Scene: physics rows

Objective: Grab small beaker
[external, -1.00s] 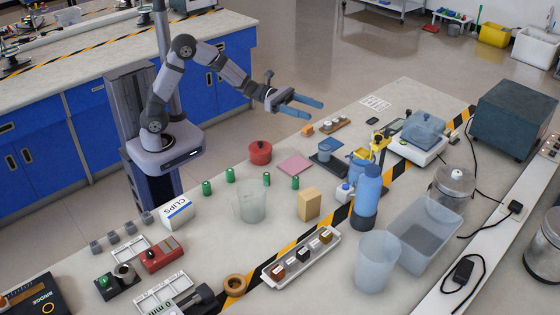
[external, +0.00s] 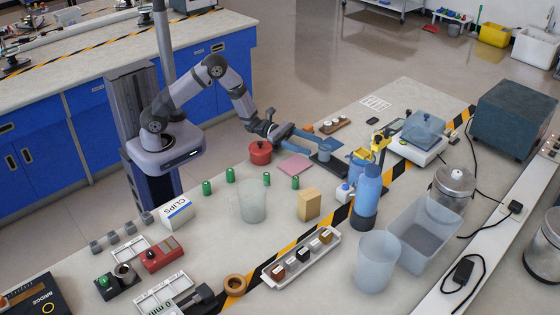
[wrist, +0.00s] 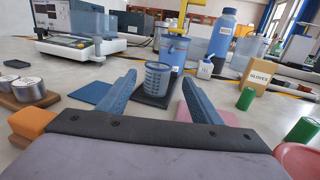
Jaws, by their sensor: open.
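The small beaker (external: 325,154) is a bluish translucent cup standing upright on a dark flat base (external: 331,165). In the wrist view the beaker (wrist: 158,77) appears centred between my two blue fingers, standing on the dark base (wrist: 152,99). My gripper (external: 314,140) is open and empty, its fingers spread and pointing at the beaker. The fingertips look close to it; I cannot tell whether they are beside it or still short of it. The beaker's wall is fully visible between the fingers.
A blue container (external: 357,170) stands close behind the beaker, beside a blue bottle (external: 367,190) and yellow stand (external: 379,146). A red pot (external: 260,152) is under my wrist area. A pink pad (external: 294,167) and a blue pad (wrist: 90,93) lie flat nearby.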

